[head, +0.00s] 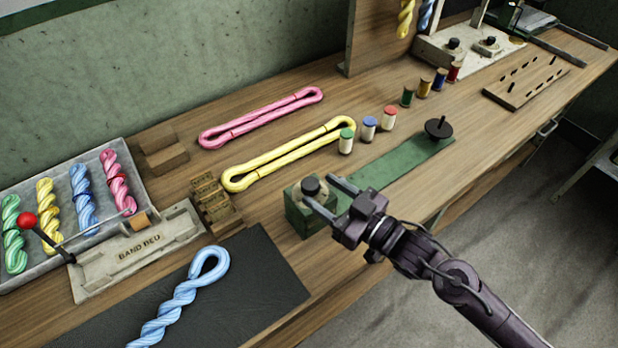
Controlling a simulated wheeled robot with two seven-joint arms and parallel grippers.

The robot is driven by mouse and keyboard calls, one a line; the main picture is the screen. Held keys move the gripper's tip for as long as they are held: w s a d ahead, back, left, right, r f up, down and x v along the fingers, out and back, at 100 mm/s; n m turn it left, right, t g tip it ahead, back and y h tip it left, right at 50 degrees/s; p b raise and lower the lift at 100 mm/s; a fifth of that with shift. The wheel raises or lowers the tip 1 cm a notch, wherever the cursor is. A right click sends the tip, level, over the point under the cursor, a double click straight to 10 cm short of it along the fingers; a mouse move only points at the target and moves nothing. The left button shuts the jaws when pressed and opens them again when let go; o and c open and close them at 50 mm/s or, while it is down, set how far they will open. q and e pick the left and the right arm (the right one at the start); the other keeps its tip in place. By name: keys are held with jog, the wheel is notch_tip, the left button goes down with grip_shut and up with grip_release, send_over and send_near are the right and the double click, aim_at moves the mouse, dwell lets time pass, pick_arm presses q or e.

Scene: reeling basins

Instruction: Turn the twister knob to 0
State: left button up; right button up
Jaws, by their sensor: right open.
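The twister is a green box (298,217) at the near end of a long green base (395,165). Its black knob (310,185) sits on a pale round dial on top of the box; the dial's marks are too small to read. My right gripper (319,190) is open, its two fingers reaching in from the right at the knob. One finger passes on the near side and one on the far side; I cannot tell whether either touches it. My left gripper is not in view.
A black disc with a peg (438,127) stands at the base's far end. Small spools (368,130), yellow (290,155) and pink skeins lie behind. A blue twisted skein (180,300) rests on a dark mat, left of the twister. The bench's front edge is close.

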aim_at(318, 188)
jog(key=x, duration=0.4)
jog(key=shift+a+p, duration=0.1)
jog(key=shift+p, duration=0.2)
jog(key=c, duration=0.9)
jog(key=shift+w, duration=0.1)
jog(key=shift+c, duration=0.2)
